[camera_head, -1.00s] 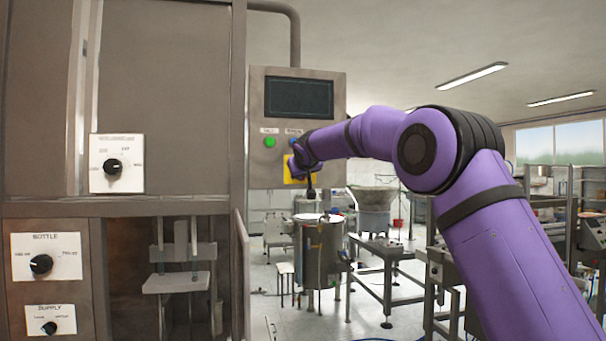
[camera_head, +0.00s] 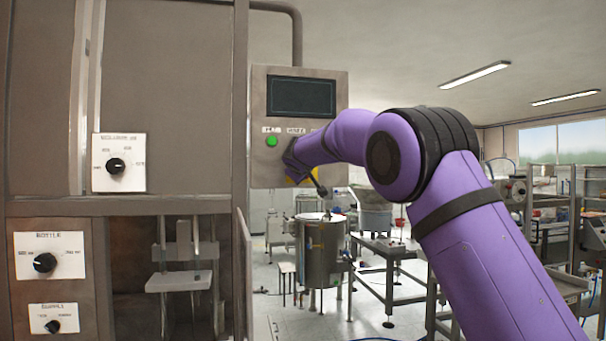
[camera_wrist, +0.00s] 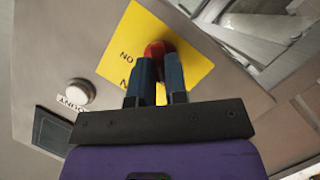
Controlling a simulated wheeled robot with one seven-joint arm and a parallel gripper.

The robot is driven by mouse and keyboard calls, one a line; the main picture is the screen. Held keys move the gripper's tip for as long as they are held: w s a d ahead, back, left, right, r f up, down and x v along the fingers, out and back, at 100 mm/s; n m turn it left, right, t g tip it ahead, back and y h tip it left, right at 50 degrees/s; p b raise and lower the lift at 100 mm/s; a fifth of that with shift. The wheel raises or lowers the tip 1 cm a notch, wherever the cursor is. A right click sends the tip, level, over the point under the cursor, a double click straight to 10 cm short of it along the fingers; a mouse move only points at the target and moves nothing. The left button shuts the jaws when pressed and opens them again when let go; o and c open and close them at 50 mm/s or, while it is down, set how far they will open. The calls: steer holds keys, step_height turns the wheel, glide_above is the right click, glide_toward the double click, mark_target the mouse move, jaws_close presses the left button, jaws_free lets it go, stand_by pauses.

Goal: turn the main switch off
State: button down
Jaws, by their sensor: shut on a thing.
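The main switch is a red knob (camera_wrist: 158,50) on a yellow plate (camera_wrist: 183,40) in the wrist view. My gripper (camera_wrist: 157,82) is shut on the red knob, with one dark blue finger on each side of it. Part of the plate's lettering, "ON", shows left of the fingers. In the head view my gripper (camera_head: 297,160) is at the lower part of the grey control panel (camera_head: 262,100). My wrist hides the knob there, and only a bit of the yellow plate (camera_head: 304,181) shows.
A white button (camera_wrist: 79,92) sits beside the plate in the wrist view. A green button (camera_head: 271,141) and a dark screen (camera_head: 300,97) are on the panel. A cabinet with black selector knobs stands left. A steel tank (camera_head: 321,255) stands below the panel.

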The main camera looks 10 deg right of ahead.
stand_by(0.3)
steer(key=c, duration=1.1)
jaws_free()
steer(key=shift+c, duration=0.2)
steer(key=v, duration=1)
steer(key=shift+s, duration=0.4)
steer(key=shift+r, duration=0.1)
